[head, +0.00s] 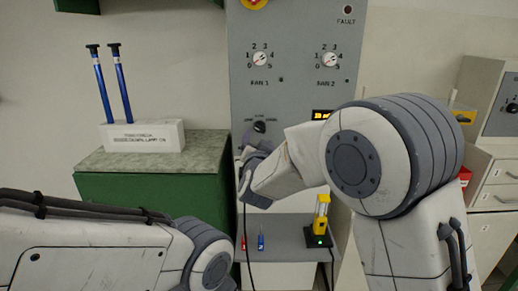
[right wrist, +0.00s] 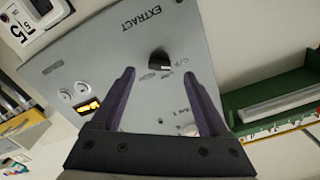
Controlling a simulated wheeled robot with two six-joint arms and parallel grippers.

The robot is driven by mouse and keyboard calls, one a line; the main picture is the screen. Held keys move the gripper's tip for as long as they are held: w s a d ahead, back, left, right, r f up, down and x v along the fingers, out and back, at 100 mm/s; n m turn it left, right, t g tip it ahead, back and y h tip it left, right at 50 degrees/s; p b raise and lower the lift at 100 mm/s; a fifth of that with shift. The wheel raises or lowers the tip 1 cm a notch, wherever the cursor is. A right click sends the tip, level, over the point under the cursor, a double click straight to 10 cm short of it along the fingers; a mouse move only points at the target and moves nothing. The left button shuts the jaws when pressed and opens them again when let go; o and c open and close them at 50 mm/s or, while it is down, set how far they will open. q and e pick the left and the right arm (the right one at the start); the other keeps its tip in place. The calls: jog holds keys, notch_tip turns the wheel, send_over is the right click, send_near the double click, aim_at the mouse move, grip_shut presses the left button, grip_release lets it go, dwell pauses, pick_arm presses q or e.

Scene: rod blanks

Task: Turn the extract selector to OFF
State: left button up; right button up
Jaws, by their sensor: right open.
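The extract selector is a black knob (head: 260,127) on the grey control panel (head: 290,95), low on its left side. It also shows in the right wrist view as a dark round knob (right wrist: 158,60) with a white mark and small position labels, near the word EXTRACT. I cannot tell surely which label the mark points to. My right gripper (right wrist: 160,74) is open and empty, its two fingers spread on either side below the knob in the wrist view, apart from it. In the head view the right hand (head: 254,165) is just below the knob. My left gripper is out of view.
Two fan dials (head: 260,59) (head: 330,60) sit higher on the panel. A yellow device (head: 321,220) and small red and blue items stand on the shelf (head: 285,232) below. A green cabinet (head: 150,195) with a white rod holder (head: 143,136) is at left.

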jog(key=s, duration=0.4)
jog(key=shift+s, duration=0.2)
